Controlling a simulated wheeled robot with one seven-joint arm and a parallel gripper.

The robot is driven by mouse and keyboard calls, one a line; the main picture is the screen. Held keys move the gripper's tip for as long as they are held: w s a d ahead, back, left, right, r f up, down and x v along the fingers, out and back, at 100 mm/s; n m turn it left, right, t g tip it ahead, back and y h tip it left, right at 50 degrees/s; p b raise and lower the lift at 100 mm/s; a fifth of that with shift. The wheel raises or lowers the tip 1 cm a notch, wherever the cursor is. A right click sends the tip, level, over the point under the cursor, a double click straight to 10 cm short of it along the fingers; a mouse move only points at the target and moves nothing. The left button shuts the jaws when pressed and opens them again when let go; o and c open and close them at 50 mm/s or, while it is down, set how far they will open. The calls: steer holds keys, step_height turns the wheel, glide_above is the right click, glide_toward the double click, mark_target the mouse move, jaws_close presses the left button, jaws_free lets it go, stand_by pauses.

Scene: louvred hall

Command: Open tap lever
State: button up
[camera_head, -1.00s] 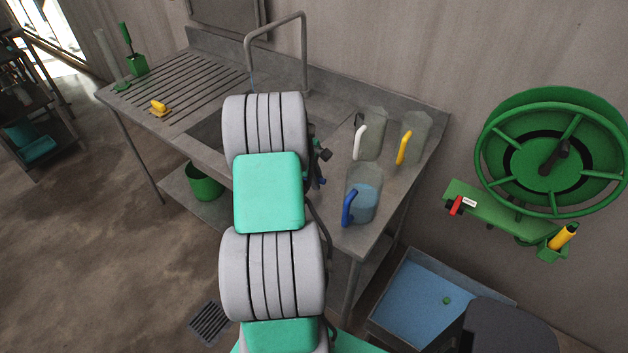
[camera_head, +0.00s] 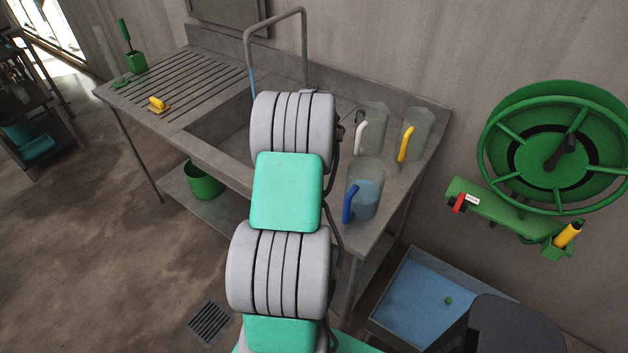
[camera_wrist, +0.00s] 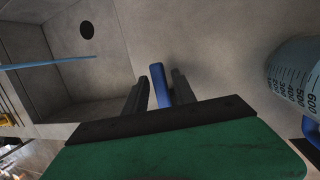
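The grey tap pipe (camera_head: 304,45) arches over the sink basin (camera_head: 222,128) in the head view. A thin light-blue stream (camera_head: 252,82) comes down from its spout; it also crosses the left of the wrist view (camera_wrist: 48,63). The blue tap lever (camera_wrist: 158,82) shows in the wrist view, between the two dark fingers of my gripper (camera_wrist: 161,80). Narrow gaps show at its sides, so the gripper looks open around it. In the head view my arm hides the lever and most of the gripper.
Clear jugs with a white handle (camera_head: 371,125), a yellow handle (camera_head: 410,138) and a blue handle (camera_head: 365,190) stand right of my arm. A green hose reel (camera_head: 550,150) is on the wall. The ribbed drainboard (camera_head: 175,88) lies left.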

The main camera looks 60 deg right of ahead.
steer(key=shift+o, duration=1)
steer(key=shift+w+d+p+v, duration=0.15)
steer(key=shift+p+v, duration=0.3)
steer(key=shift+v, duration=0.7)
steer(key=shift+d+p+v, duration=0.1)
steer(key=shift+p+v, duration=0.35)
steer(key=shift+v, duration=0.7)
steer(key=shift+w+d+p+v, duration=0.15)
steer(key=shift+p+v, duration=0.3)
steer(key=shift+v, duration=0.7)
steer(key=shift+r, duration=0.25)
